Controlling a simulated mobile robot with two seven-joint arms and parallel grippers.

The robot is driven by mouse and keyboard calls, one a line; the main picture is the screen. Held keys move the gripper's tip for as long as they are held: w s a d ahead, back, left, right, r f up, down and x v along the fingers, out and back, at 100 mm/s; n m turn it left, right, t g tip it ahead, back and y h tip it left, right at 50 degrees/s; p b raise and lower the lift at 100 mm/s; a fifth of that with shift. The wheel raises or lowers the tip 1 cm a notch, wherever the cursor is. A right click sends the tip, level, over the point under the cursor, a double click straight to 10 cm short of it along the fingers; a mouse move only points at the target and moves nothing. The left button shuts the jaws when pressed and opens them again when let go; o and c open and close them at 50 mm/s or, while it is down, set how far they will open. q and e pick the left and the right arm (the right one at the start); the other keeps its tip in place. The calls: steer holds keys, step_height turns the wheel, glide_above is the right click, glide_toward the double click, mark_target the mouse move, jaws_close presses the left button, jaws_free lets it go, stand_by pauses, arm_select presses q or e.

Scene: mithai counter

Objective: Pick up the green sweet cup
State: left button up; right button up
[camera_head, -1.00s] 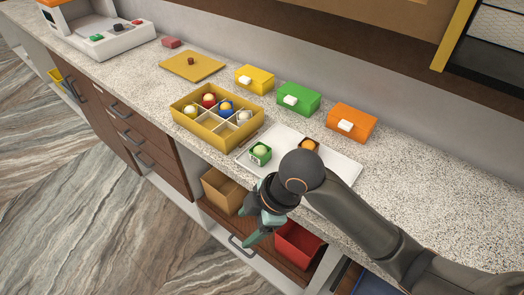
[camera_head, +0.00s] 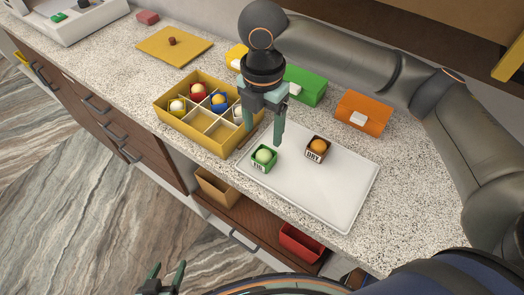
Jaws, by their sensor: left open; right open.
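The green sweet cup (camera_head: 263,164), holding a pale green ball, sits upright on the left part of the white tray (camera_head: 330,191). Its front label is too small to read. My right gripper (camera_head: 264,137) points down, open and empty, just above and behind the green cup, with its fingers apart from it. My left gripper (camera_head: 167,266) shows at the bottom edge, open and empty, in front of the counter and far from the cup.
A brown cup (camera_head: 317,153) with an orange ball and a "DRY" label stands right of the green cup. A yellow divided box (camera_head: 192,136) with several cups is to the left. Green (camera_head: 308,88) and orange (camera_head: 363,115) boxes stand behind. The tray's front right is clear.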

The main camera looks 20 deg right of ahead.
mark_target(264, 152)
step_height(264, 152, down, 10)
steer(key=shift+s+d+r, duration=0.15)
stand_by(0.3)
steer(key=c, duration=1.1)
steer(key=shift+r, duration=0.1)
steer(key=shift+c, duration=0.2)
